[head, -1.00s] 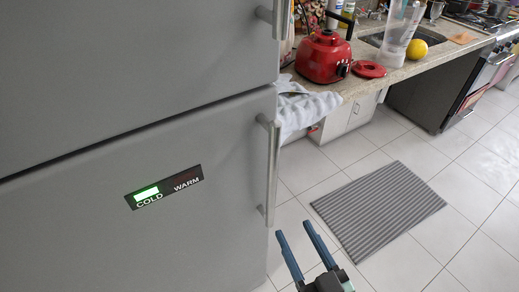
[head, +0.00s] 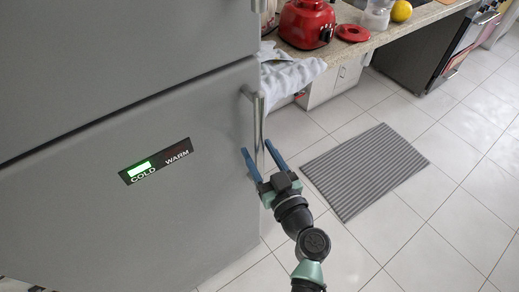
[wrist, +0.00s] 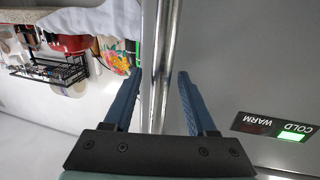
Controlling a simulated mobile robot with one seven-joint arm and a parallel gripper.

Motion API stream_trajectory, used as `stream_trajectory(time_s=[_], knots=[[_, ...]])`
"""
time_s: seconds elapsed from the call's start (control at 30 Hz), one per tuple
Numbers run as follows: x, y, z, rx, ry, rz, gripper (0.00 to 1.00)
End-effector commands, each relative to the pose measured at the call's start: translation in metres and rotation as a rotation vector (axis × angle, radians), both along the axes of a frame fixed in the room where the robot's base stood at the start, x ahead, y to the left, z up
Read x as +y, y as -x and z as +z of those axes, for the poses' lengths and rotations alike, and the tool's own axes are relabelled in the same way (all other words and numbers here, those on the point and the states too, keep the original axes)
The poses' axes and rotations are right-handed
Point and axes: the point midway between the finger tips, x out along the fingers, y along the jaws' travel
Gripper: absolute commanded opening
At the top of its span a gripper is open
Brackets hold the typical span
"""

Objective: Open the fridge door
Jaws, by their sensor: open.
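The grey fridge has an upper door (head: 110,60) and a lower door (head: 170,215), both flush and shut in the head view. A vertical metal bar handle (head: 258,122) stands off the lower door's right edge. My gripper (head: 256,147) is open, with its blue fingers on either side of this handle's lower part. The wrist view shows the handle (wrist: 160,60) running between the open fingers (wrist: 160,74), closer to the left finger. Contact with the bar cannot be told. The handle's lower end is hidden by my gripper in the head view.
A counter (head: 400,30) at the back right holds a red blender base (head: 306,24) and a yellow fruit (head: 401,11). A cloth (head: 290,72) hangs over its edge near the handle. A striped mat (head: 365,170) lies on the tiled floor, otherwise clear.

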Motion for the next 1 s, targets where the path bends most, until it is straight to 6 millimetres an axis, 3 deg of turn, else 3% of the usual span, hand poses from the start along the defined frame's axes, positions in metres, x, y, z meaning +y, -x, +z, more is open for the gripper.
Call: stream_trajectory(time_s=[0.27,0.6,1.0], knots=[[0.0012,-0.0016,0.0002,-0.001,0.000,0.001,0.57],[0.0009,-0.0013,0.0002,-0.001,0.000,0.001,0.00],[0.0009,-0.0011,0.0001,0.000,0.000,0.001,0.00]])
